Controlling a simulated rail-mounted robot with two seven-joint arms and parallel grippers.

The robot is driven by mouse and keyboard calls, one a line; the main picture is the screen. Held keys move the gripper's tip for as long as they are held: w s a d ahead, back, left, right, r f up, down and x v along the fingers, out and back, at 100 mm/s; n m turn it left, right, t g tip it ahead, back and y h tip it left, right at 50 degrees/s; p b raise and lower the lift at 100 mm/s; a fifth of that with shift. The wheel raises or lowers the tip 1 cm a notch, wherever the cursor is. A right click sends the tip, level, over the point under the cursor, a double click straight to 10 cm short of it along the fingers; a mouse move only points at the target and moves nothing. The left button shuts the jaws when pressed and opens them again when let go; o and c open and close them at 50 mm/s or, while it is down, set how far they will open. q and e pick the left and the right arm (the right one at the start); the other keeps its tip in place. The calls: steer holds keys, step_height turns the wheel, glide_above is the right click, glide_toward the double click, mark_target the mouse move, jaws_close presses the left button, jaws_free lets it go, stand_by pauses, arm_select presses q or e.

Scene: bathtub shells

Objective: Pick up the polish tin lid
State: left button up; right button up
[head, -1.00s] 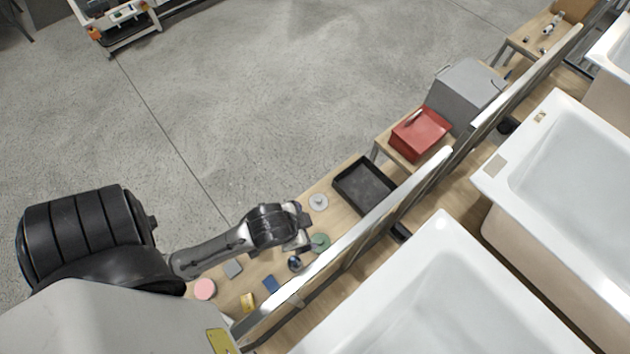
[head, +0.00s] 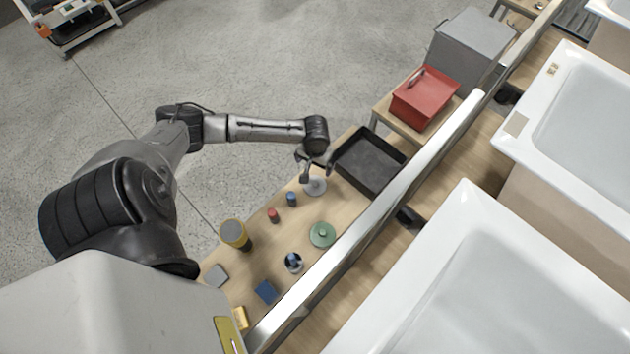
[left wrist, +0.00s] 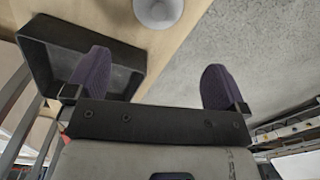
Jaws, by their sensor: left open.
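A grey round lid with a small raised middle (head: 314,186) lies flat on the wooden bench, near the black tray. A green round lid with a knob (head: 322,234) lies further down the bench; no marking shows which one is the polish tin lid. My left gripper (head: 317,172) is open and empty, above and right beside the grey lid. In the left wrist view, the grey lid (left wrist: 158,11) shows at the top edge, beyond and between the two spread fingers (left wrist: 155,75). My right gripper is not in view.
The black tray (head: 345,172) stands close to the left gripper. A red bin (head: 424,97) and a grey box stand beyond. A metal rail (head: 372,225) runs along the bench, with bathtubs to its right.

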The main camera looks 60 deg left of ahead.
arm_select(q)
steer(key=n+b, duration=0.1)
steer(key=b, duration=0.1)
glide_above(315, 182)
step_height(315, 182, down, 8)
steer(key=shift+d+f, duration=0.1)
steer(key=shift+f+b, duration=0.8)
steer(key=shift+f, duration=2.05)
steer(key=shift+c, duration=0.5)
steer(key=c, duration=0.6)
steer(key=shift+o, duration=0.2)
steer(key=shift+r, duration=0.1)
